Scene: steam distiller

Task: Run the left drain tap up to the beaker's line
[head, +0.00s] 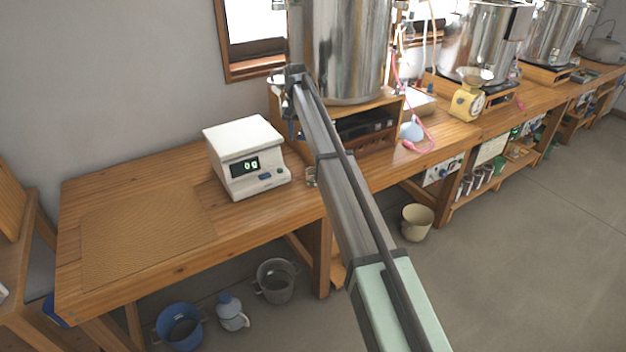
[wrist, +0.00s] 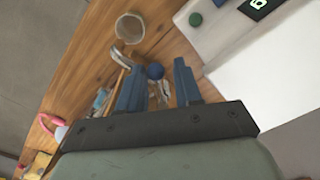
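My gripper (wrist: 159,65) is open, with one blue finger on each side of the knob and a visible gap to both. I cannot tell how far the knob lies beyond the fingertips. A small clear beaker (wrist: 130,28) stands on the wooden bench near the spout's mouth; it also shows in the head view (head: 311,177). Its line and any liquid in it are too small to make out. In the head view my arm hides the tap.
A white scale (head: 245,157) with a lit display stands left of the beaker. A large steel vessel (head: 350,45) sits on a wooden stand behind my arm. The bench's left end (head: 145,225) is clear. Buckets (head: 180,326) stand on the floor below.

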